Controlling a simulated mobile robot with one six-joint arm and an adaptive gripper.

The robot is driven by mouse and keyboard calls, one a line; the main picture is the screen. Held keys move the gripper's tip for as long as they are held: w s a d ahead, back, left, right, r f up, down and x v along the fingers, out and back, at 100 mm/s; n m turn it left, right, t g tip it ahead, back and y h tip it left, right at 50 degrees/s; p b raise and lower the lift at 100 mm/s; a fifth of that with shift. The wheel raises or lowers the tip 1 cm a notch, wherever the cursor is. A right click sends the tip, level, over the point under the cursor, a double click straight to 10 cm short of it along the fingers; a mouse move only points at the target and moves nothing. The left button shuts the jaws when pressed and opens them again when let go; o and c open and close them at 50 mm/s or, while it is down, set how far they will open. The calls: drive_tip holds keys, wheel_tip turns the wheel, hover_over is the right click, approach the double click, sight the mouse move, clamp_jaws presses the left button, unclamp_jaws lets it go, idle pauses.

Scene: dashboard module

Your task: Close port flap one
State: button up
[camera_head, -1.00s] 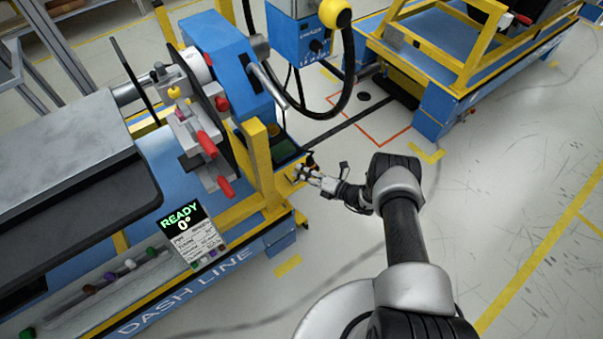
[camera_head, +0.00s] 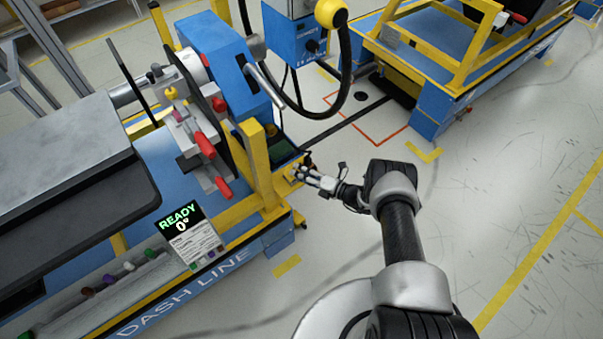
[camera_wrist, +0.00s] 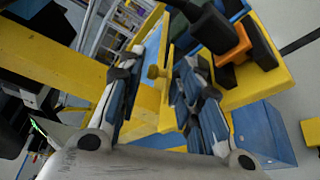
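The dashboard module (camera_head: 60,150) is a long grey and black body at the left, held at a blue and yellow fixture (camera_head: 222,75) with red-handled clamps (camera_head: 205,146). I cannot pick out port flap one in either view. My gripper (camera_head: 304,174) is at the right end of the fixture, beside its yellow frame. In the wrist view my gripper (camera_wrist: 158,88) has its two fingers spread apart. Nothing is seen held.
A blue box (camera_head: 297,42) with a black hose and a second yellow-framed cart (camera_head: 450,60) stand behind. An orange tool in a yellow holder (camera_wrist: 235,45) is close to the right finger. The floor at right is clear.

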drive_tip(key=shift+d+f, duration=0.1)
drive_tip(key=shift+d, duration=0.05)
drive_tip(key=shift+d, duration=0.15)
drive_tip(key=v, duration=0.7)
drive_tip(key=shift+s+d, duration=0.2)
drive_tip(key=shift+s, duration=0.05)
